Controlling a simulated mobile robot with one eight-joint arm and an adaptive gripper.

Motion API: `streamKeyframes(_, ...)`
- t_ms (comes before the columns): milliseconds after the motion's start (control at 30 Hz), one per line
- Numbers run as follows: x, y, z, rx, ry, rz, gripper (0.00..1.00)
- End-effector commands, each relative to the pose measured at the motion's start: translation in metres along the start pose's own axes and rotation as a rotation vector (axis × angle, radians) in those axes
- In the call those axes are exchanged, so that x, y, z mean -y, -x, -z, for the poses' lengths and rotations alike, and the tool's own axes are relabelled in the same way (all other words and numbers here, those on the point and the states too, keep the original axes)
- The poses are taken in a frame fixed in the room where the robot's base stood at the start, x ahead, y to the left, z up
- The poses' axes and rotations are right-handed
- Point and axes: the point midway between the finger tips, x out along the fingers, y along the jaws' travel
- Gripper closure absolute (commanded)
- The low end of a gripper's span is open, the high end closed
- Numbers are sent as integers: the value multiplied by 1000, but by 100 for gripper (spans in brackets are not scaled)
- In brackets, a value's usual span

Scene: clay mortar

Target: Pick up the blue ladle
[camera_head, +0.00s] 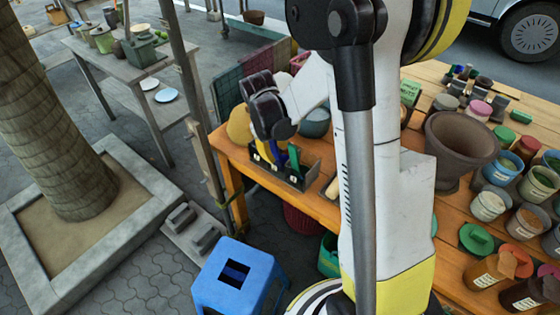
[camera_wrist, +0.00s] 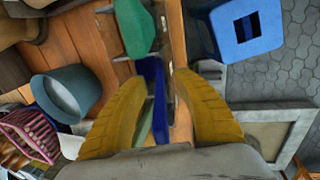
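The blue ladle (camera_wrist: 151,72) shows in the wrist view as a long blue strip running between my two yellow fingers. I cannot make out its full shape. My gripper (camera_wrist: 162,84) is open, with one finger on each side of the blue strip and a visible gap to the right finger. In the head view my gripper (camera_head: 266,150) is low over a dark utensil holder (camera_head: 310,178) at the table's left end. The blue ladle (camera_head: 275,149) is partly hidden there by my fingers. A green utensil (camera_head: 294,158) stands beside it.
A grey-blue pot (camera_wrist: 66,92) and a pink basket (camera_wrist: 30,134) are to the left in the wrist view. A blue stool (camera_head: 240,275) stands below the orange table. A large brown mortar (camera_head: 460,145) and several paint pots fill the table's right side.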

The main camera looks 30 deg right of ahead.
Motion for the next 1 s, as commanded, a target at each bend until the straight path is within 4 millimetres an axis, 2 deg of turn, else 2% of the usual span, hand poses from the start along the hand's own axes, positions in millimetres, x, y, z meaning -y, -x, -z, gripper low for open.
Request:
streamKeyframes(133,0,1,0,0,0,0,66)
streamKeyframes(167,0,1,0,0,0,0,70)
streamKeyframes(200,0,1,0,0,0,0,82)
streamKeyframes(267,0,1,0,0,0,0,100)
streamKeyframes(733,0,4,0,0,0,0,100)
streamKeyframes(867,-4,21,0,0,0,0,100)
streamKeyframes(1000,-11,52,0,0,0,0,100)
